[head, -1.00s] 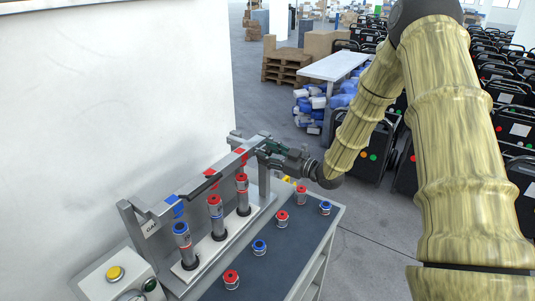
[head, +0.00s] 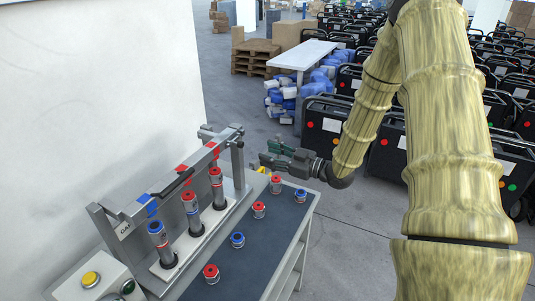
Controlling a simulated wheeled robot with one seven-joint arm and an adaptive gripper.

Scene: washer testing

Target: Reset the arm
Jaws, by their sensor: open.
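My gripper (head: 268,152) is open and empty in the head view. It is above the far end of the workbench, to the right of the test rack's far post. My arm reaches in from the upper right. The test rack (head: 122,222) stands along the wall. It holds upright cylinders: a blue-topped one (head: 157,238) nearest, then a red-topped one (head: 191,215) and another red-topped one (head: 217,187) farther back.
Several short red-topped and blue-topped parts stand on the dark bench top (head: 238,268). A box with a yellow button (head: 90,279) is at the near left. A white table (head: 303,54), pallets (head: 254,57) and black machines (head: 325,130) stand beyond. Open floor (head: 350,240) lies right of the bench.

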